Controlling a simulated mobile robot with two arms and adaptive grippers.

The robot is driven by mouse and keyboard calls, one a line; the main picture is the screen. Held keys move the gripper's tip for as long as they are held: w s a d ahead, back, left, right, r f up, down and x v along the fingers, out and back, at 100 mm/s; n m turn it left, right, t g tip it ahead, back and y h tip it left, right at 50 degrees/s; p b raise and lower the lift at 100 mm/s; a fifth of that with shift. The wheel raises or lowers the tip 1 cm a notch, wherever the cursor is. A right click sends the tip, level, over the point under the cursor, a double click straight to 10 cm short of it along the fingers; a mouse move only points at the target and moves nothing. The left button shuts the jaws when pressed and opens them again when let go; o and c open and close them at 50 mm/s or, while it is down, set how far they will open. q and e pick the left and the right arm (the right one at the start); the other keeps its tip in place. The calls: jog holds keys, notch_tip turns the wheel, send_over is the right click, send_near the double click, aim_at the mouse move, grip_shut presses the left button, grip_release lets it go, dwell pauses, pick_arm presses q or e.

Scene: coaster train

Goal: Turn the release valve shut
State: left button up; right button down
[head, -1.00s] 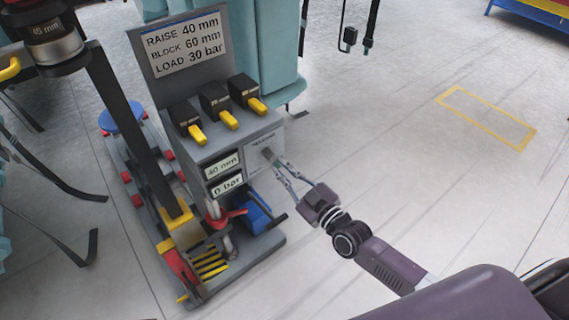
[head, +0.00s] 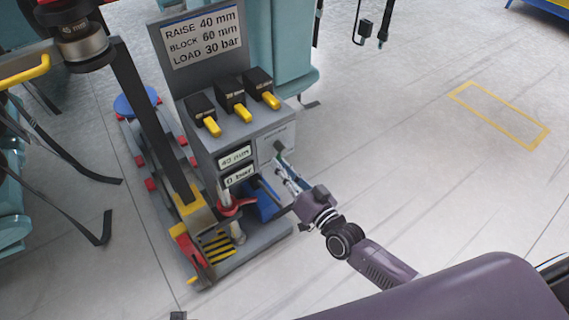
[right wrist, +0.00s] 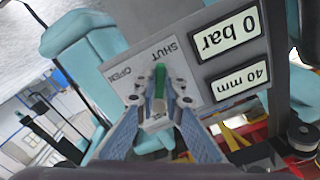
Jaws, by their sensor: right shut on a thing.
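The release valve handle (right wrist: 159,82) is a small green lever on the grey panel (right wrist: 205,85). In the right wrist view it stands upright in the picture, its upper end just below the SHUT label (right wrist: 165,48). The OPEN label (right wrist: 122,72) is to its left. My right gripper (right wrist: 160,100) is shut on the handle, one fingertip on each side. In the head view my right gripper (head: 284,164) is at the right part of the pump stand's front, and its fingers partly hide the handle. My left gripper is not in view.
The displays read 40 mm (head: 235,157) and 0 bar (head: 240,175). Three black boxes with yellow levers (head: 235,98) stand above them. A blue part (head: 263,201) and a red-collared post (head: 237,207) are close below my right gripper. The floor to the right is clear.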

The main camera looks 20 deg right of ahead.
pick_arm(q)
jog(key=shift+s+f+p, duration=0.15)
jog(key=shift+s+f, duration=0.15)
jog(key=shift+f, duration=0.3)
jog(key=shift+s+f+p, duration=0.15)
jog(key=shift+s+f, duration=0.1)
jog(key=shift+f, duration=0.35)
pick_arm(e)
jog(key=shift+s+a+r+m, duration=0.1)
jog(key=shift+a+r+m, duration=0.1)
jog(key=shift+m, duration=0.55)
jog(key=shift+s+a+r+m, duration=0.1)
jog(key=shift+a+m, duration=0.1)
jog(key=shift+m, duration=0.55)
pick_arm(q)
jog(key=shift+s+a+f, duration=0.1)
pick_arm(e)
jog(key=c, duration=2)
grip_release()
jog(key=v, duration=1.2)
jog(key=shift+r, duration=0.1)
